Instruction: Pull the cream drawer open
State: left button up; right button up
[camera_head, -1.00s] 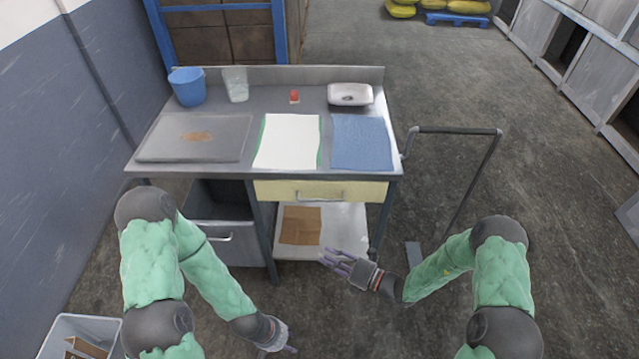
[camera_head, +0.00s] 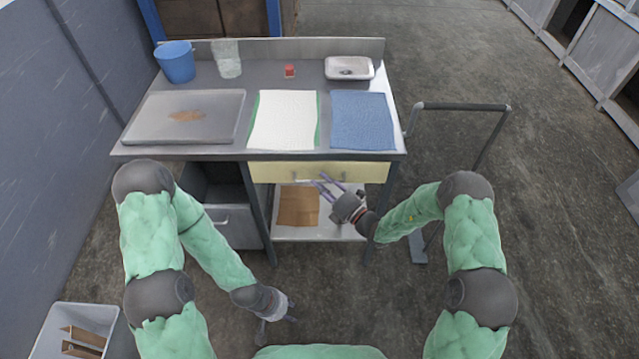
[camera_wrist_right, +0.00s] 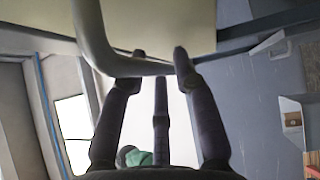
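The cream drawer (camera_head: 370,172) sits shut under the worktop in the head view, with a metal bar handle (camera_head: 300,178) on its front. In the right wrist view, the cream front (camera_wrist_right: 160,22) fills the top and the curved handle bar (camera_wrist_right: 93,40) is close to my fingers. My right gripper (camera_head: 328,182) is open at the right part of the handle. Its fingertips (camera_wrist_right: 160,54) are apart beside the bar; I cannot tell whether they touch it. My left gripper (camera_head: 279,325) hangs low in front of the bench, its fingers spread and empty.
Below is a shelf with brown cardboard (camera_head: 298,206). A cart handle (camera_head: 460,106) stands right of the bench.

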jog(key=shift+w+a+r, duration=0.1)
jog(key=shift+w+a, duration=0.35)
jog(key=shift+a, duration=0.05)
grip_shut()
jog(key=s+p, duration=0.9)
jog(key=s, duration=1.6)
jog(key=shift+s+p, duration=0.4)
